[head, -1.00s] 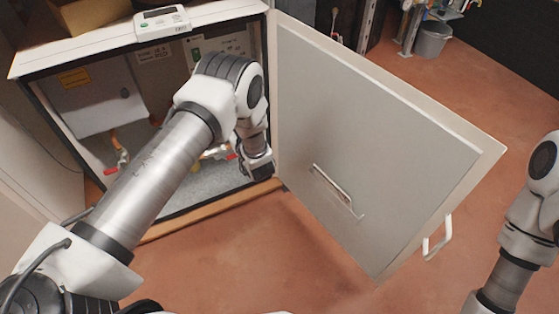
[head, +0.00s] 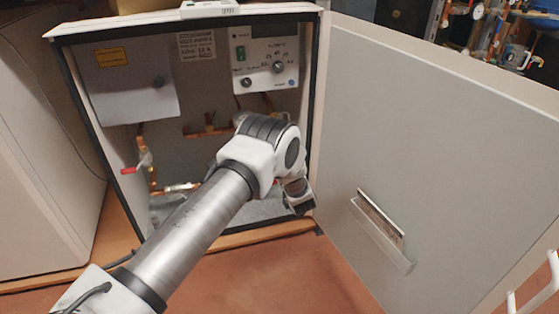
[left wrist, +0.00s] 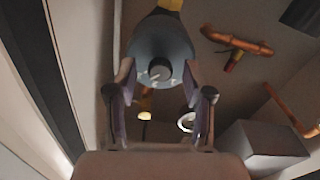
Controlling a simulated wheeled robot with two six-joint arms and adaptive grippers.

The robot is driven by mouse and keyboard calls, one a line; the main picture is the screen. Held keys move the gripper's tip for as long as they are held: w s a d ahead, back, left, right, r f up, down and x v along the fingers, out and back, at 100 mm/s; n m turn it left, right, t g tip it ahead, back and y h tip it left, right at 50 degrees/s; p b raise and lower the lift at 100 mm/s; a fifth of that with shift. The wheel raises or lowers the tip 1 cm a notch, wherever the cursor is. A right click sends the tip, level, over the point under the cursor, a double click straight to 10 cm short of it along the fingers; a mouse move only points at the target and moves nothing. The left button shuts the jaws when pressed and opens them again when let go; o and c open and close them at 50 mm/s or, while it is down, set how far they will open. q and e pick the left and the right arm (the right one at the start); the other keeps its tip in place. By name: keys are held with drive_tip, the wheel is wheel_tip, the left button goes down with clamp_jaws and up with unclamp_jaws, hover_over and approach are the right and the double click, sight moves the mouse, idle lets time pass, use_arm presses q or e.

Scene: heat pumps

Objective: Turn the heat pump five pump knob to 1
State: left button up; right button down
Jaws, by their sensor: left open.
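The heat pump cabinet (head: 318,70) stands open in the head view, with its door swung out to the right. Contact cannot be told. In the head view my left gripper (head: 298,195) is low at the cabinet's right side; my arm hides much of the pump area. My right gripper is out of view.
A control panel (head: 265,58) with a dial is inside at upper right, a grey box (head: 125,85) at upper left. Copper pipes and a red-handled valve (head: 130,170) are below. The door (head: 420,130) bounds the right side. Pipes also show in the left wrist view (left wrist: 237,42).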

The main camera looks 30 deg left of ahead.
use_arm(q)
clamp_jaws()
drive_tip(key=shift+r+n, duration=0.1)
drive_tip(key=shift+n, duration=0.2)
drive_tip(key=n+p, duration=0.5)
drive_tip(key=n, duration=1.2)
idle(0.4)
drive_tip(key=shift+n, duration=0.3)
